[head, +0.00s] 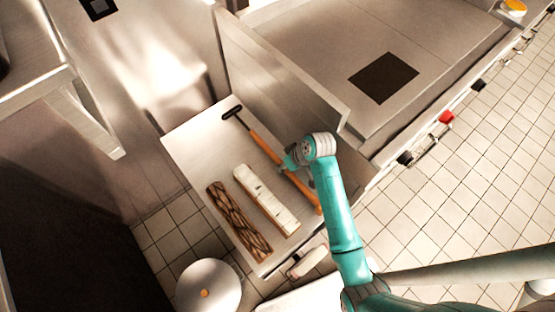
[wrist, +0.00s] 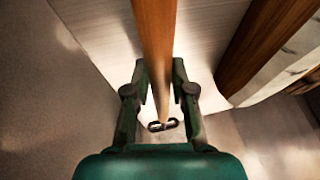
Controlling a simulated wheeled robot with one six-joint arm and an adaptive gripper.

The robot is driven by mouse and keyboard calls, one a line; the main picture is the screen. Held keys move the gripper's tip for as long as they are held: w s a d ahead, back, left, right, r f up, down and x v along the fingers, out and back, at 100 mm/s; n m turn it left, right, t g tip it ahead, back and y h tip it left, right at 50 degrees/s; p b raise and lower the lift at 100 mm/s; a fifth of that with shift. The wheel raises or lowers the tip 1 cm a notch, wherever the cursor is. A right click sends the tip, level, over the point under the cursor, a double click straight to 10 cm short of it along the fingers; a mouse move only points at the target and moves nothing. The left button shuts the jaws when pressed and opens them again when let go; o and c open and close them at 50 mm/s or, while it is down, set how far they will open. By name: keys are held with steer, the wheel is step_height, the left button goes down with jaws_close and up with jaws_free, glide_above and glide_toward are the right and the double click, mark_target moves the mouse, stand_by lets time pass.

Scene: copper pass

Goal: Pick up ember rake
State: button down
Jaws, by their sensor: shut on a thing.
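The ember rake (head: 265,146) has a long orange-brown wooden handle and a dark head at its upper left end. It lies lengthwise over the pale metal counter, beside a white birch-like log. My gripper (head: 299,160) is at the middle of the handle, partly hidden by my wrist in the head view. In the wrist view my gripper (wrist: 160,92) has its two fingers on either side of the rake handle (wrist: 154,40), shut on it. A small dark metal part shows beyond the fingers. I cannot tell whether the rake is clear of the counter.
A white log (head: 265,200) and a dark patterned log (head: 238,221) lie left of the rake on the counter (head: 185,140). A raised metal panel (head: 275,75) stands behind. A round white-lidded bin (head: 208,285) is at lower left. Tiled floor is open at right.

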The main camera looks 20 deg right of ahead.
step_height(320, 180, up, 10)
steer(key=shift+r, duration=0.1)
stand_by(0.5)
